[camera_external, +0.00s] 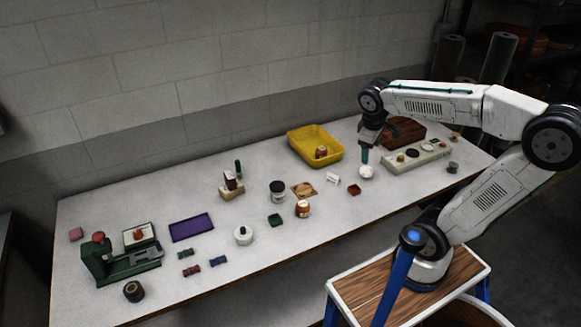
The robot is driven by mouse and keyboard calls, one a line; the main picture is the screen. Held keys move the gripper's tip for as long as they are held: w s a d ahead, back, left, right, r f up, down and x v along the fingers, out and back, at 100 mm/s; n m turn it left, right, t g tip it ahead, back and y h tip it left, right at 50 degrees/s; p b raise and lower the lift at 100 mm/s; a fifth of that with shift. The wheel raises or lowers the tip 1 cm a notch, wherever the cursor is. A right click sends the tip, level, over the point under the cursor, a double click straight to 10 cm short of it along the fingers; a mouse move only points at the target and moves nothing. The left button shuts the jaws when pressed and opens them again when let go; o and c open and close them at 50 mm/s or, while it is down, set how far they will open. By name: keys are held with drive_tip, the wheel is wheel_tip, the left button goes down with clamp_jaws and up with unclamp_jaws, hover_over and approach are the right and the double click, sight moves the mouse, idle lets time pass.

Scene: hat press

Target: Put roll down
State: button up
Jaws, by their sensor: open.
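My gripper (366,153) points down over the right part of the white table (330,215), with its teal fingertip just above a small white rounded thing (366,173). The fingers are too small to see apart, and I cannot tell if they touch the white thing or if it is a roll. A dark, short round thing with a tan top (133,291), which looks like a roll, stands at the table's front left edge, far from my gripper.
A yellow bin (296,141) stands behind left of my gripper, and a brown box (408,131) behind right. A pale tray (393,163) with several small things lies right. A green press (97,268), a purple tray (178,231) and jars (277,198) are further left.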

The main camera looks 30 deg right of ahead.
drive_tip(key=s+d+f+m+y, duration=0.1)
drive_tip(key=s+f+m, duration=0.1)
drive_tip(key=s, duration=0.3)
drive_tip(key=s+d+f+m+y, duration=0.1)
drive_tip(key=s+d+f+m, duration=0.1)
drive_tip(key=s, duration=0.3)
drive_tip(key=shift+s+f+m, duration=0.2)
drive_tip(key=shift+s+m, duration=0.05)
drive_tip(key=shift+m, duration=0.65)
